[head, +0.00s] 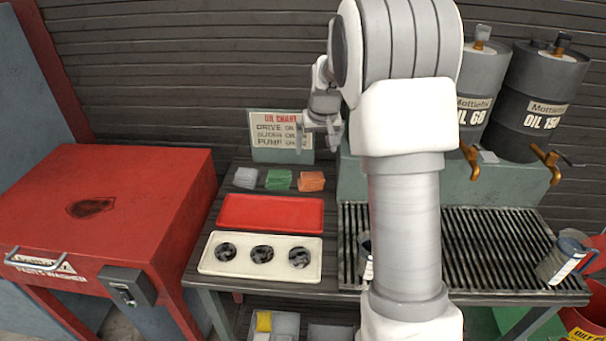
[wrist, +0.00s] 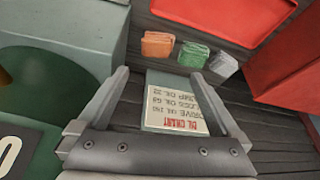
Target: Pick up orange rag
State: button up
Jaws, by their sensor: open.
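The orange rag (head: 311,181) lies folded on the dark bench top, at the right end of a row of three rags, next to the green rag (head: 279,180). In the wrist view the orange rag (wrist: 158,44) is above the gripper's fingers, left of the green rag (wrist: 193,54). My gripper (head: 320,146) is above the back of the bench, in front of the oil chart sign (head: 268,130). Its fingers (wrist: 162,72) are spread and empty, apart from the rag.
A grey rag (head: 246,178) is left of the green one. In front are a red tray (head: 270,200) and a cream tray (head: 212,266) with dark round parts. A grated tray (head: 500,240) and oil drums (head: 535,105) are to the right. A red parts washer (head: 120,180) stands left.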

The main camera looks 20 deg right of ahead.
send_near(312, 177)
jog(key=b+x, duration=0.1)
jog(key=x, duration=0.3)
jog(key=shift+s+d+f, duration=0.1)
jog(key=shift+d+f, duration=0.05)
jog(key=shift+f, duration=0.2)
jog(key=shift+a+x, duration=0.2)
jog(key=shift+x, duration=2.95)
jog(key=c, duration=1.1)
notch_tip(312, 177, up, 10)
jog(key=shift+r+p, duration=0.1)
jog(key=shift+p, duration=0.2)
jog(key=o, duration=0.8)
jog(key=shift+c, duration=0.2)
jog(key=c, duration=0.7)
jog(key=shift+o, duration=0.2)
